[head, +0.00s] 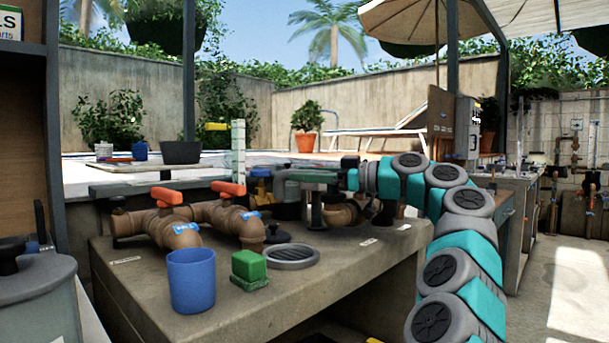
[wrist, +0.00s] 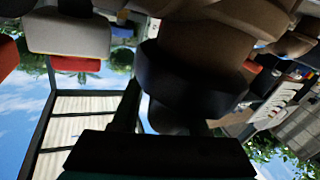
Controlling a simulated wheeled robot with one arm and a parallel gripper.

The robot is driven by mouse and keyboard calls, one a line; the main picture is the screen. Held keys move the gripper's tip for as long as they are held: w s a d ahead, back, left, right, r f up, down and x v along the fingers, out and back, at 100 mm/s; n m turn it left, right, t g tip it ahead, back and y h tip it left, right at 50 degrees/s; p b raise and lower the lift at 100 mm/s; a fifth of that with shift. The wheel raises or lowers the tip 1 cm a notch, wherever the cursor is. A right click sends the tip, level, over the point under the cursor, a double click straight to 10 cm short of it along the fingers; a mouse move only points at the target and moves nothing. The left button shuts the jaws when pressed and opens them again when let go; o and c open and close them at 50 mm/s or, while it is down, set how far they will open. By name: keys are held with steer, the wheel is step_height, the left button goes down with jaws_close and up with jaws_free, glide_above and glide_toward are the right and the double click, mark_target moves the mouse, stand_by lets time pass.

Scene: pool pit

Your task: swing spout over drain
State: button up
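The bench (head: 210,290) carries brown pipes with orange handles (head: 228,189). A brown elbow (head: 251,232) turns down at the pipe's end; it may be the spout. The round drain grate (head: 291,256) lies flat, to the right of this elbow. My gripper (head: 325,195) is farther back and right, beside another brown fitting (head: 345,212). In the wrist view, a large brown fitting (wrist: 220,45) with a black collar (wrist: 190,85) fills the middle, close to a dark finger (wrist: 125,108). Whether the gripper grips anything cannot be told.
A blue cup (head: 191,280) and a green block (head: 249,268) stand at the bench's front, left of the drain. A small black lid-like piece (head: 276,235) lies behind the drain. A grey drum (head: 35,295) stands at far left. Open floor (head: 575,290) lies at right.

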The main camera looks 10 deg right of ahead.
steer(key=shift+a, duration=0.1)
steer(key=shift+v, duration=3.9)
